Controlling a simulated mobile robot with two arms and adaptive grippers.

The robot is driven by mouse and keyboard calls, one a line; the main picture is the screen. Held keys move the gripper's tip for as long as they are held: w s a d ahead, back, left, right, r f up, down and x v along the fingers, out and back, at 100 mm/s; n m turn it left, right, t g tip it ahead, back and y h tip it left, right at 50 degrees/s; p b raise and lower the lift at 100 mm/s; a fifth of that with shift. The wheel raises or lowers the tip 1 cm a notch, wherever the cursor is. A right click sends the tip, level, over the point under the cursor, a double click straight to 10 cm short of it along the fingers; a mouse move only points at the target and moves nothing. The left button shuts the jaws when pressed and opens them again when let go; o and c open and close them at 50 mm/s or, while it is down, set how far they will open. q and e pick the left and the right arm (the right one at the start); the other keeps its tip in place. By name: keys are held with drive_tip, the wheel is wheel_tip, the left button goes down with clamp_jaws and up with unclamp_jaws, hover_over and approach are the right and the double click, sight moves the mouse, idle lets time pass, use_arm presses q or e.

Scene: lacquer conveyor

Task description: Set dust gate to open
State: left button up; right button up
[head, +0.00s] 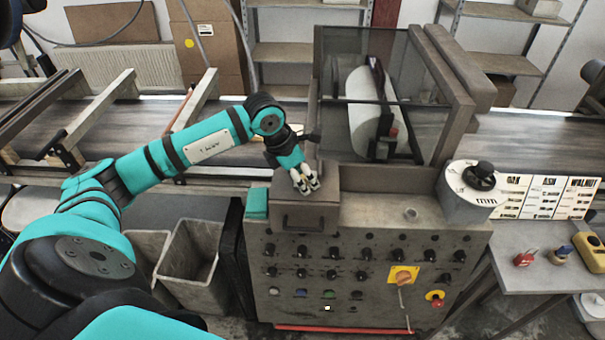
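My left arm reaches in from the left to the middle of the view. Its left gripper (306,185) points down over the grey box with a dark handle (305,220) at the left end of the machine's top. The pale fingertips show small and close together, so I cannot tell whether they are open, shut or touching the box. No part is plainly marked as the dust gate. A dark upright lever with a red part (385,125) stands by the pale roller inside the machine's hood. My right gripper is not in view.
The control panel (345,262) has several black knobs, a yellow switch (403,275) and a red stop button (435,297). A dial (468,190) stands at the right. A side table (545,270) holds padlocks and a yellow device. Grey bins (190,262) stand left of the machine.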

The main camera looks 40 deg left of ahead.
use_arm(q)
drive_tip(key=shift+w+d, duration=0.1)
drive_tip(key=shift+w, duration=0.15)
drive_tip(key=shift+a+r, duration=0.2)
drive_tip(key=shift+a, duration=0.05)
drive_tip(key=v, duration=1.1)
drive_tip(key=shift+s+d+r, duration=0.1)
drive_tip(key=shift+s+r, duration=0.2)
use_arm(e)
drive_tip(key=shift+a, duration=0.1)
